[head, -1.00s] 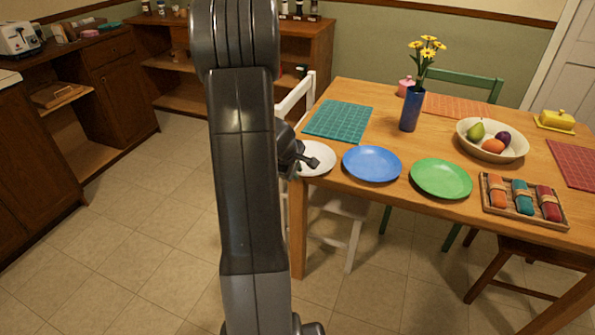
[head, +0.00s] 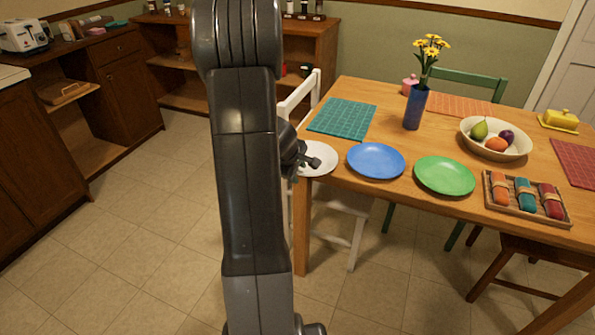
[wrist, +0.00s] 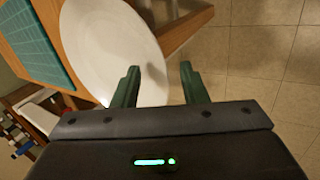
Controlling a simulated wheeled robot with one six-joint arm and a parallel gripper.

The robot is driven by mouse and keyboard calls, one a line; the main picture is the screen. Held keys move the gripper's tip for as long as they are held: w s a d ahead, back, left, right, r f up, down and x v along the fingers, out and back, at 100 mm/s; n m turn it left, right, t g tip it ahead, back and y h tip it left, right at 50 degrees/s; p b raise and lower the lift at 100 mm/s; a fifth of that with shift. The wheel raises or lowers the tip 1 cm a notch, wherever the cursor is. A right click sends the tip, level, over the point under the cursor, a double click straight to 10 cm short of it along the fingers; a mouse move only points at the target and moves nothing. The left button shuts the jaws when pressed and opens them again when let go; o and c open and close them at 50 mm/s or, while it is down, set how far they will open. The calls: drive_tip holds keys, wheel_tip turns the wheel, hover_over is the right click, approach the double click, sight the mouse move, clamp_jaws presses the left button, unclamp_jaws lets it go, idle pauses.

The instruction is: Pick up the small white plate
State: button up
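The small white plate (head: 321,159) lies at the left end of the wooden table (head: 345,190), partly hidden behind my gripper in the head view. In the wrist view the white plate (wrist: 112,50) fills the upper middle, close to the fingers. My gripper (wrist: 160,85) is open, with a clear gap between its two green fingers. The left finger overlaps the plate in the picture, and the right finger is seen against the floor past the plate's edge. I cannot tell whether either finger touches the plate.
A blue plate (head: 376,160) and a green plate (head: 444,175) lie to the right. A teal placemat (head: 342,119) lies behind the white plate. A blue vase with yellow flowers (head: 416,108) stands farther back. A white chair (head: 345,203) stands at the table's left end.

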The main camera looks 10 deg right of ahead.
drive_tip(key=p+v, duration=0.3)
drive_tip(key=v, duration=1)
drive_tip(key=shift+s+r, duration=0.15)
drive_tip(key=shift+r, duration=0.15)
